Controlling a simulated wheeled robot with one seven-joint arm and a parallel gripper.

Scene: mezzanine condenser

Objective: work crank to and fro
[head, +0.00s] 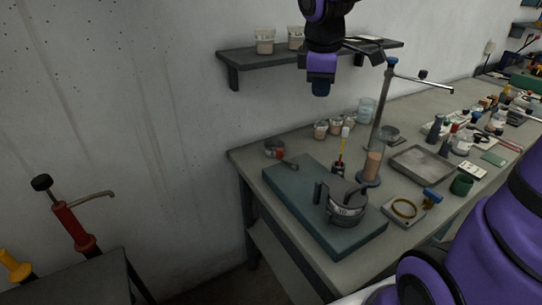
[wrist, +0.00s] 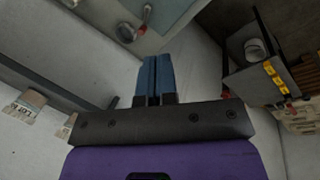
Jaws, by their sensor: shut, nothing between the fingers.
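My gripper (head: 321,90) hangs high over the back of the workbench, in front of the wall shelf, with its blue fingers pointing down. In the wrist view the two blue fingers (wrist: 153,70) lie side by side, shut and empty. A dark round device (head: 346,205) with a pale marked band and an upright dark handle piece (head: 321,193) sits on the teal slab. It may be the crank, but I cannot tell for sure. My gripper is well above and behind it, touching nothing.
The teal slab (head: 290,197) covers the bench's near left. A tall metal stand (head: 380,120) with a side arm rises right of my gripper. The wall shelf (head: 270,52) holds jars. A red-handled tool (head: 73,225) stands on a separate dark table at left.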

